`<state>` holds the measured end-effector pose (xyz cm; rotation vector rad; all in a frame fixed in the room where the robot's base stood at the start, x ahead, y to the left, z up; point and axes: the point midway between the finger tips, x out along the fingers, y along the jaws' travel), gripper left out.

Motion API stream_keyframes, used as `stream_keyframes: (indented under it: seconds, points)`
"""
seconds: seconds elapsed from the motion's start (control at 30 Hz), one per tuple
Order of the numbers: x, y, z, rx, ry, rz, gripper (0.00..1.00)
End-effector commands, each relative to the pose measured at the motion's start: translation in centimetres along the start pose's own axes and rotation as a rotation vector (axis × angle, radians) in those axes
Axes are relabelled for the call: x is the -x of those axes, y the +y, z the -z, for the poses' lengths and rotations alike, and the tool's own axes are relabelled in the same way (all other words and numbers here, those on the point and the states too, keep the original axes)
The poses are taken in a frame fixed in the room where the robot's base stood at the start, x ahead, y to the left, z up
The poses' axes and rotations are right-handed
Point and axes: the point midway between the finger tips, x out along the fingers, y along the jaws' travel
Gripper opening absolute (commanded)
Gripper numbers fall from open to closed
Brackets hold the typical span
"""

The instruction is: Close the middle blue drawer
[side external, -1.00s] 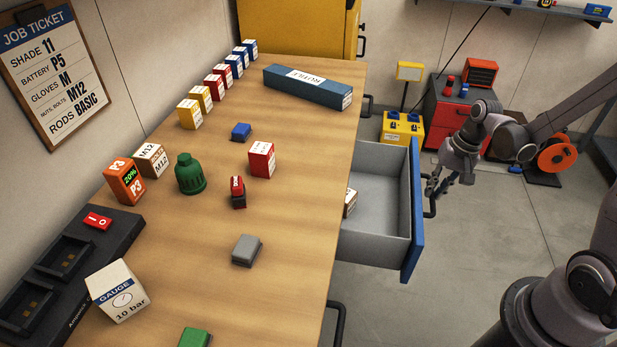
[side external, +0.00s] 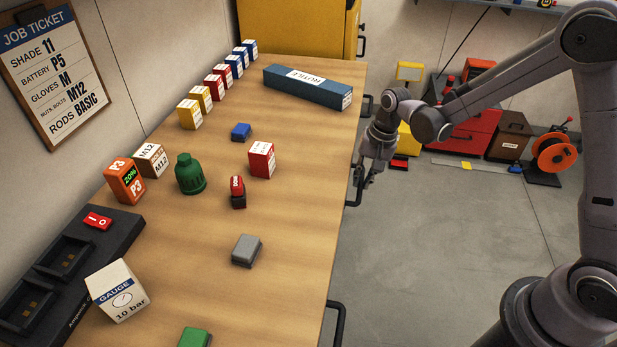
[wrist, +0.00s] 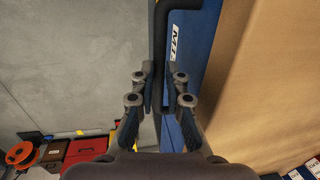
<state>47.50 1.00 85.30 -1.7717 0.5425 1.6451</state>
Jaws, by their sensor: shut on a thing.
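The middle blue drawer no longer stands out past the bench edge in the side view; its front is hidden there below the top. The wrist view shows a blue drawer front (wrist: 200,55) with a white label, close beside the bench top. Its dark bar handle (wrist: 160,25) runs into the space between my fingers, and it also shows in the side view (side external: 354,193). My gripper (side external: 364,182) is at the bench edge, shut on this handle. The wrist view shows the fingers (wrist: 159,92) around it; the exact contact is partly hidden.
The wooden bench top (side external: 290,200) carries several boxes, a green bottle (side external: 190,175) and a long blue box (side external: 308,86). Other drawer handles stick out at the near end (side external: 334,325) and far end (side external: 367,106).

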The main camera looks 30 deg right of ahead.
Motion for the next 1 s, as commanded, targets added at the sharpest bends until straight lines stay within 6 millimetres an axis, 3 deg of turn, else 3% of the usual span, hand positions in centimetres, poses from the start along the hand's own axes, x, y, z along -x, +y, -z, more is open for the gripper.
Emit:
stream_keyframes:
  seconds: [0.37,0.4,0.47,1.0]
  points:
    - [-0.18,-0.64,0.05,0.000,0.001,0.013,0.00]
    - [-0.17,-0.67,0.04,0.000,0.001,0.014,0.24]
    - [-0.16,-0.67,0.05,0.001,0.001,0.014,0.36]
    - [0.07,0.19,0.01,0.001,0.000,0.010,0.36]
